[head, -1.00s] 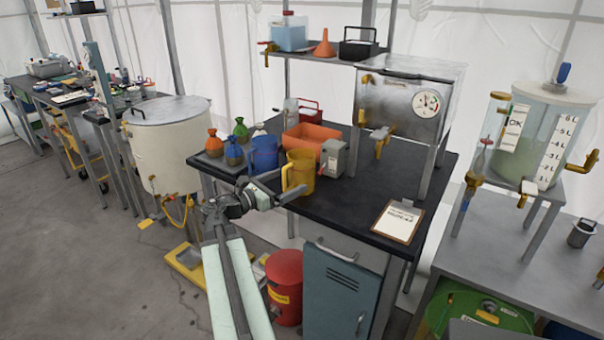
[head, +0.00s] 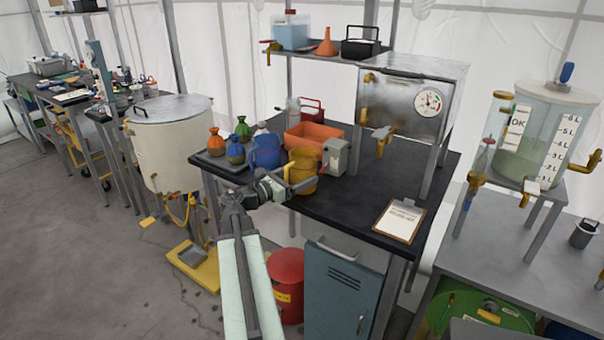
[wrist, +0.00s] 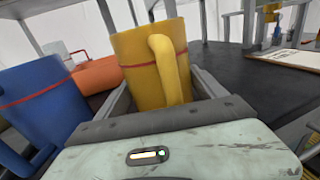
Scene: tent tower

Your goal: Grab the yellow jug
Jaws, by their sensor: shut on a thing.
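The yellow jug (head: 303,168) stands upright on the black-topped bench, near its left part. In the wrist view the jug (wrist: 140,60) has a thin red band, and its handle faces my camera. My gripper (head: 298,185) is at the jug, with one finger on each side of its body. In the wrist view my gripper (wrist: 165,95) is shut on the jug. The jug's lower part is hidden behind the gripper in the wrist view. I cannot tell whether its base still touches the bench.
A blue jug (head: 265,151) stands close on the left, also large in the wrist view (wrist: 42,100). A grey box (head: 336,157) is close on the right. An orange bin (head: 308,136) is behind. The black bench top (head: 350,205) is clear toward the clipboard (head: 400,220).

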